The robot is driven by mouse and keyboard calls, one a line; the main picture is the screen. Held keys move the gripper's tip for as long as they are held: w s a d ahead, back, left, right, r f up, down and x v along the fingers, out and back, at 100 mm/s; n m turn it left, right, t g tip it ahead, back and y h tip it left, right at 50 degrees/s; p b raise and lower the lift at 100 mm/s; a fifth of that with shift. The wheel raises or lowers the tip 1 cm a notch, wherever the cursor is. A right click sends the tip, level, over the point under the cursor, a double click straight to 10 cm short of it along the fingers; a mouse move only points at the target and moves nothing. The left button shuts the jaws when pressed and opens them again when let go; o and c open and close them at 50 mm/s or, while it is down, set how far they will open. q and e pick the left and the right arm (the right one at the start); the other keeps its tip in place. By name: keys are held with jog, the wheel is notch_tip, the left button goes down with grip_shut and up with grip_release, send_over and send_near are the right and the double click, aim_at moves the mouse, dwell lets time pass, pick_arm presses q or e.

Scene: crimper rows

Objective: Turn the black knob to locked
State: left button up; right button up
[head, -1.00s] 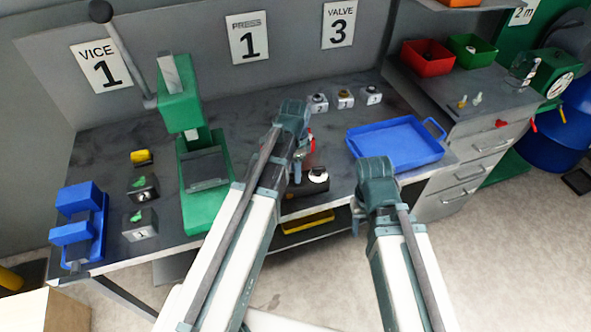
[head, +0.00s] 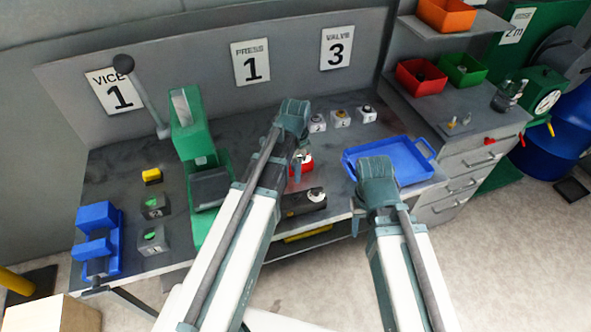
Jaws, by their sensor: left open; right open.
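A dark box (head: 303,204) near the bench's front edge carries a small round dark knob (head: 318,194) on a pale disc; its pointer and markings are too small to read. Behind it sits a red box (head: 301,168) with a pale top, partly hidden by my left gripper (head: 297,170). That gripper points down over the bench, its fingers mostly hidden by my arm; contact with the red box cannot be told. My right gripper (head: 356,226) hangs at the bench's front edge below the blue tray, empty and mostly hidden by its wrist.
Three small boxes with white and yellow tops (head: 341,118) stand in a row behind. A blue tray (head: 408,178) lies at right.

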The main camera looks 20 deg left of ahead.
pick_arm(q)
notch_tip(320, 180, up, 3)
jog(key=shift+p, duration=0.9)
pick_arm(e)
notch_tip(320, 180, up, 3)
jog(key=shift+f, duration=0.1)
pick_arm(q)
jog(key=s+d+f+n+b, duration=0.4)
jog(key=s+d+f+b, duration=0.1)
jog(key=s+f+b, duration=0.2)
jog(key=s+d+f+n+y+b, duration=0.1)
jog(key=s+d+f+n+b, duration=0.3)
jog(key=s+f+b, duration=0.3)
jog(key=shift+s+d+f+b, duration=0.15)
jog(key=shift+d+f+b, duration=0.3)
jog(key=shift+d, duration=0.35)
pick_arm(e)
notch_tip(320, 180, down, 15)
